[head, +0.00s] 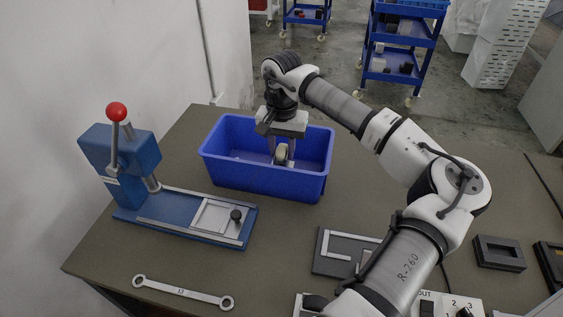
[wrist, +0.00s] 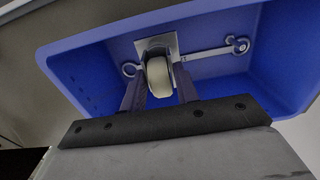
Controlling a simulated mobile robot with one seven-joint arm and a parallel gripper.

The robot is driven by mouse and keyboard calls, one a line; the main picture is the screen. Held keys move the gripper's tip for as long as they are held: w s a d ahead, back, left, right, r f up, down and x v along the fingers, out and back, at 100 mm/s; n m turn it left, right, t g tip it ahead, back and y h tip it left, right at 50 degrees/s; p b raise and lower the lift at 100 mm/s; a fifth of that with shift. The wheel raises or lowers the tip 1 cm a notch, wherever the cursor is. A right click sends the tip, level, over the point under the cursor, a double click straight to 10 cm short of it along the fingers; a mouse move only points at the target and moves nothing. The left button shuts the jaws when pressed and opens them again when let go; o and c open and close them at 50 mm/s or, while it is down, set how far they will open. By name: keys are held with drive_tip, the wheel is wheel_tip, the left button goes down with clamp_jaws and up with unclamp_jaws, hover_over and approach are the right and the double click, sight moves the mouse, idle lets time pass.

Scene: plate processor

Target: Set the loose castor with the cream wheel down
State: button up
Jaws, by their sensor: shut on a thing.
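The castor with the cream wheel (head: 281,153) is between the fingers of my gripper (head: 283,160), inside the blue bin (head: 252,178). In the wrist view the cream wheel (wrist: 160,77) shows between the two fingers, with the castor's grey metal plate (wrist: 157,46) beyond it. My gripper is shut on the castor. I cannot tell whether the castor touches the bin floor.
A spanner (wrist: 205,53) lies in the bin. A blue lever press (head: 125,160) with a red knob stands to the left. Another spanner (head: 183,292) lies at the table's front. A grey slotted plate (head: 330,262) and a dark block (head: 499,253) lie to the right.

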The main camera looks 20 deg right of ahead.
sight(282, 147)
drive_tip(key=shift+f, duration=3)
drive_tip(key=o, duration=1.1)
wheel_tip(282, 147, up, 12)
drive_tip(key=shift+r+b, duration=0.15)
drive_tip(key=shift+b, duration=0.35)
